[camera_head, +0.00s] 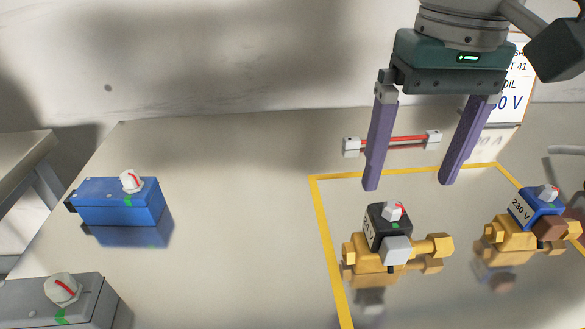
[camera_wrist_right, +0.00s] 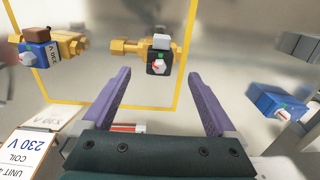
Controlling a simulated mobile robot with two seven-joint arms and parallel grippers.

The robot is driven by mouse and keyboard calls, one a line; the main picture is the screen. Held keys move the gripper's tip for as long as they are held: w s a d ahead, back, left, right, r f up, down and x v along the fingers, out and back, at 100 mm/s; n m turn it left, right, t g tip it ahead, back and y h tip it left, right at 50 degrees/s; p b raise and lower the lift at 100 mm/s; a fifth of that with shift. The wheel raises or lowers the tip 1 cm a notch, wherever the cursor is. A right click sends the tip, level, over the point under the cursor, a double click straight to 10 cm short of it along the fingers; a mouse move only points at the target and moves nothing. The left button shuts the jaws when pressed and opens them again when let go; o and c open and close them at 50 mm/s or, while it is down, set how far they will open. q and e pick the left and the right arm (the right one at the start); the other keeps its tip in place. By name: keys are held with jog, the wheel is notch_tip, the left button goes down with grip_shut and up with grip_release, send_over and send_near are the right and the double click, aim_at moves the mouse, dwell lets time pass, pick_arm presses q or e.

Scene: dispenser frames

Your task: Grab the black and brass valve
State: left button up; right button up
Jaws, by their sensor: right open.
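The black and brass valve (camera_head: 376,226) stands on the table inside a yellow outline. It has a black block marked 24 V, a grey connector, a white knob with a red mark, and a brass body. My right gripper (camera_head: 410,186) is open and empty, above and behind this valve in the head view, fingers pointing down. In the right wrist view the valve (camera_wrist_right: 158,60) lies beyond the gap between the open fingertips (camera_wrist_right: 160,78), apart from them. A blue and brass valve (camera_head: 537,204) marked 230 V stands to its right in the head view. My left gripper does not show.
A blue box with a knob (camera_head: 118,203) stands at the left, and a grey box (camera_head: 62,302) at the front left. A small red bar with grey ends (camera_head: 392,140) lies behind the right gripper. A sign (camera_head: 513,92) stands at the back right. The table's middle left is clear.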

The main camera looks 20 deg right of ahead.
aim_at(387, 223)
jog(key=shift+w+d+f, duration=0.15)
jog(key=shift+w+f, duration=0.15)
jog(key=shift+f, duration=0.2)
jog(key=shift+f+b, duration=0.3)
jog(key=shift+f, duration=0.05)
notch_tip(387, 223, down, 3)
jog(key=shift+f, duration=0.15)
jog(key=f, duration=0.1)
jog(key=f+b, duration=0.1)
jog(key=f, duration=0.3)
jog(key=shift+w+f+b, duration=0.25)
jog(key=shift+b, duration=0.05)
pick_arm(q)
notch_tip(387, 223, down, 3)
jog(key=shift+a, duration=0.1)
pick_arm(e)
grip_shut()
jog(key=shift+r, duration=0.1)
